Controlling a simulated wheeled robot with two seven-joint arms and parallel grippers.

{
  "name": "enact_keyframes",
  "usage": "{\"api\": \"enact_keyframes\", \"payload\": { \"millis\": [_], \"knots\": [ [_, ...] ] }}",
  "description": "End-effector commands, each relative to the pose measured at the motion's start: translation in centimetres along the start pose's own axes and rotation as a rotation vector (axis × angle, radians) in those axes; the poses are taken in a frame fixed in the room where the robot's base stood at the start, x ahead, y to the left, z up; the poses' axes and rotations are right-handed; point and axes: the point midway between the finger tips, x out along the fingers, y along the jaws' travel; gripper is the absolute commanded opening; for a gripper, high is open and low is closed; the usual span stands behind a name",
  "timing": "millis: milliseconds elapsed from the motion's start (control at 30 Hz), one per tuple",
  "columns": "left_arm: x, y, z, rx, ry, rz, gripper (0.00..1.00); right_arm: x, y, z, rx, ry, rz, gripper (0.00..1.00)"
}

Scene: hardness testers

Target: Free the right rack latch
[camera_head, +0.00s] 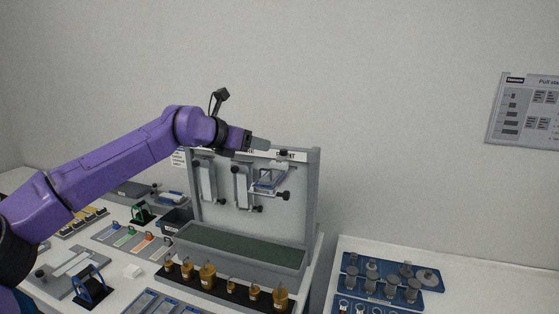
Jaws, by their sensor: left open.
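The grey upright rack (314,200) stands on the bench in the middle of the view. Its right station carries a pale bracket-like piece (268,179) that juts forward, with a black knob (286,195) at its lower right. A small black part (284,153) sits above it at the top label strip; I cannot tell which part is the latch. My left gripper (264,144) is open at the rack's top edge, just left of that black part, and hides some of the label. I cannot tell whether it touches anything. My right gripper is out of view.
Two more plates hang on the rack, at left (207,182) and middle (241,187). Below is a grey trough (240,250) with a green bottom, then a row of brass weights (207,274). A blue tray (388,280) of grey metal parts lies on the right bench.

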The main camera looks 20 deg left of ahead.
Motion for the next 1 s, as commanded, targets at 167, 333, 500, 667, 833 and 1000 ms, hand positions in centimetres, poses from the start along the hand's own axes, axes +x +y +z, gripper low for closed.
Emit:
{"api": "enact_keyframes", "payload": {
  "millis": [167,333,500,667,833,1000],
  "knots": [
    [1.2,0.4,-0.5,-0.003,0.006,0.007,0.5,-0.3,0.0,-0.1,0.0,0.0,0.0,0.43],
    [4.6,0.7,-0.3,-0.004,0.007,0.013,0.5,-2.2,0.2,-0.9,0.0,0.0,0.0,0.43],
    [8.0,0.8,-0.4,-0.006,0.006,0.014,0.5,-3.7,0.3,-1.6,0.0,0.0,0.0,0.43],
    [9.8,0.8,-0.6,-0.005,0.004,0.013,0.5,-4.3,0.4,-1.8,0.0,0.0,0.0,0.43],
    [10.3,0.7,-0.8,-0.003,0.002,0.011,0.5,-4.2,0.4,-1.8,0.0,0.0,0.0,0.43],
    [10.3,0.7,-0.8,-0.002,0.002,0.01,0.31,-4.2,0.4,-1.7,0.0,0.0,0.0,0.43]
  ]
}}
